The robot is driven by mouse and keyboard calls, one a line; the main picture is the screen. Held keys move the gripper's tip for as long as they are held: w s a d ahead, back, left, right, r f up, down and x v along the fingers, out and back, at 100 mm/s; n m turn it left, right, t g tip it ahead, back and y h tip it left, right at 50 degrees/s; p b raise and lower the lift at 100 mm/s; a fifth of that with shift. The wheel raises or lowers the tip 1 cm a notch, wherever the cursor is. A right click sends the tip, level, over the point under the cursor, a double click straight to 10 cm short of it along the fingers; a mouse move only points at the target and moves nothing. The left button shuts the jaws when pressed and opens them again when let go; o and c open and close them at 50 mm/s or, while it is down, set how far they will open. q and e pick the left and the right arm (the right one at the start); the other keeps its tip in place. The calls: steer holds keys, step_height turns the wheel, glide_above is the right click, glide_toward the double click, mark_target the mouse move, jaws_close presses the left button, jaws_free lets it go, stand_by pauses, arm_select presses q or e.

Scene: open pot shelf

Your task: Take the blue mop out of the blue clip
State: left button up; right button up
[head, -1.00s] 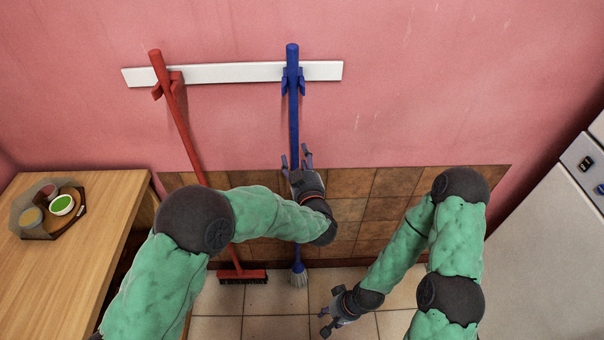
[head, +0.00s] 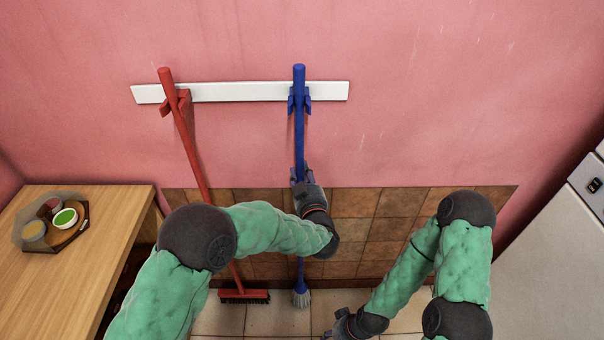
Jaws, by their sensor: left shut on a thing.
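The blue mop (head: 299,135) hangs upright on the wall, its handle in the blue clip (head: 307,101) on the white rail. Its grey mop head (head: 301,299) is down at the floor by the wall. My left gripper (head: 300,176) is shut on the blue handle, below the clip, and the hand hides part of the handle. My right gripper (head: 327,337) is low near the floor at the bottom edge, partly cut off; its fingers do not show clearly.
A red broom (head: 187,137) leans in a red clip (head: 178,103) on the same white rail (head: 235,91). A wooden table (head: 85,270) with a tray of small bowls (head: 35,247) stands at the left. A light grey cabinet (head: 560,255) stands at the right.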

mark_target(302, 165)
arm_select(q)
steer(key=shift+r, duration=0.1)
jaws_close()
steer(key=shift+r, duration=0.15)
steer(key=shift+r+p, duration=1.25)
steer(key=shift+r, duration=0.15)
steer(key=s+r+p, duration=0.2)
steer(key=s+p, duration=0.2)
steer(key=s, duration=0.8)
steer(key=shift+f, duration=0.1)
steer(key=shift+a, duration=0.1)
